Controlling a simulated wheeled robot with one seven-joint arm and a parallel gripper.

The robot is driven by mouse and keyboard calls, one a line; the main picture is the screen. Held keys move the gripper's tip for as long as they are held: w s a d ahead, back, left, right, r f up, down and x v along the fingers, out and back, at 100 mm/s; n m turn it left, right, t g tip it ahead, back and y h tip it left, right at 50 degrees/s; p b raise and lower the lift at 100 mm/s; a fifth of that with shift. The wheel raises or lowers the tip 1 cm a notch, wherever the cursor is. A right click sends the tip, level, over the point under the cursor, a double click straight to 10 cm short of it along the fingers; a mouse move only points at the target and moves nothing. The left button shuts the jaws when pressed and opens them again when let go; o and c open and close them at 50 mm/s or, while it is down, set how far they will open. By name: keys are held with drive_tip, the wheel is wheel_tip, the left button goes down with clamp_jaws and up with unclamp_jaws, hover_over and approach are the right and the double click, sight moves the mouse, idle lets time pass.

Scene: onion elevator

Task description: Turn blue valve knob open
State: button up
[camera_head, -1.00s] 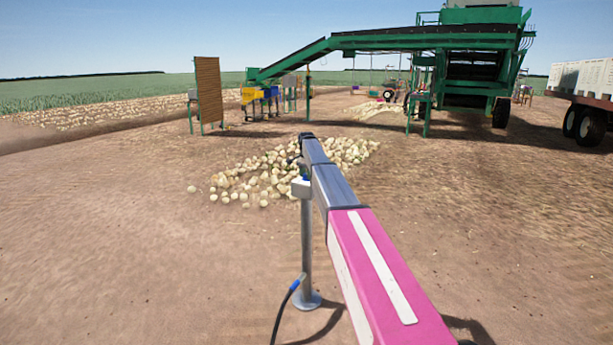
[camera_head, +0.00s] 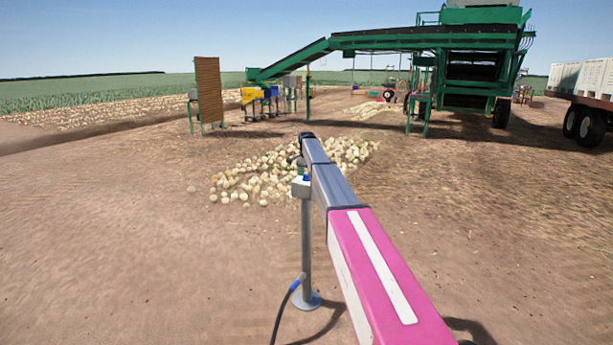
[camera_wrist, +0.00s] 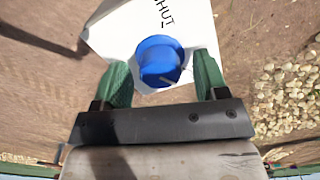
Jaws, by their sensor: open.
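The blue valve knob (camera_wrist: 160,61) is round with a pale pointer line at its lower right edge in the wrist view. It sits on a white panel (camera_wrist: 119,33) with the word SHUT printed above it. My gripper (camera_wrist: 161,75) is open, its two green fingers on either side of the knob. I cannot tell whether they touch it. In the head view the white box (camera_head: 300,188) stands on a grey post (camera_head: 306,245), with a small bit of blue on top. My arm hides part of the box and my gripper there.
A blue-ended hose (camera_head: 297,283) runs along the ground by the post. A pile of onions (camera_head: 260,176) lies behind it. A green elevator machine (camera_head: 430,40), a brown upright panel (camera_head: 208,90) and a trailer (camera_head: 585,95) stand farther off. Bare ground lies around the post.

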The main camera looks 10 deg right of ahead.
sight(307, 174)
wheel_tip(307, 174, up, 11)
drive_tip(key=shift+f, duration=0.2)
idle(0.4)
